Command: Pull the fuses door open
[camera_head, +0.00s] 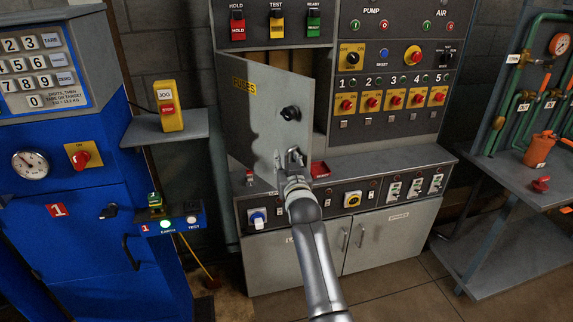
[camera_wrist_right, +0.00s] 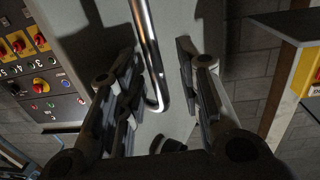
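The fuses door (camera_head: 262,120) is a grey panel with a yellow FUSES label and a black knob (camera_head: 290,113). It stands swung out from the cabinet, with a dark gap showing at its right edge. My right gripper (camera_head: 291,168) is at the metal handle (camera_head: 294,154) low on the door. In the right wrist view, the handle (camera_wrist_right: 151,55) runs between the two fingers of the right gripper (camera_wrist_right: 158,65), with space visible on both sides. The fingers are apart. The knob (camera_wrist_right: 172,145) shows below the handle. My left gripper is not in view.
A grey ledge (camera_head: 385,160) with switches below it runs under the door. A red object (camera_head: 320,169) lies on the ledge near the door's lower edge. A yellow jog box (camera_head: 168,106) stands on a shelf to the left. Blue machine (camera_head: 65,210) is further left.

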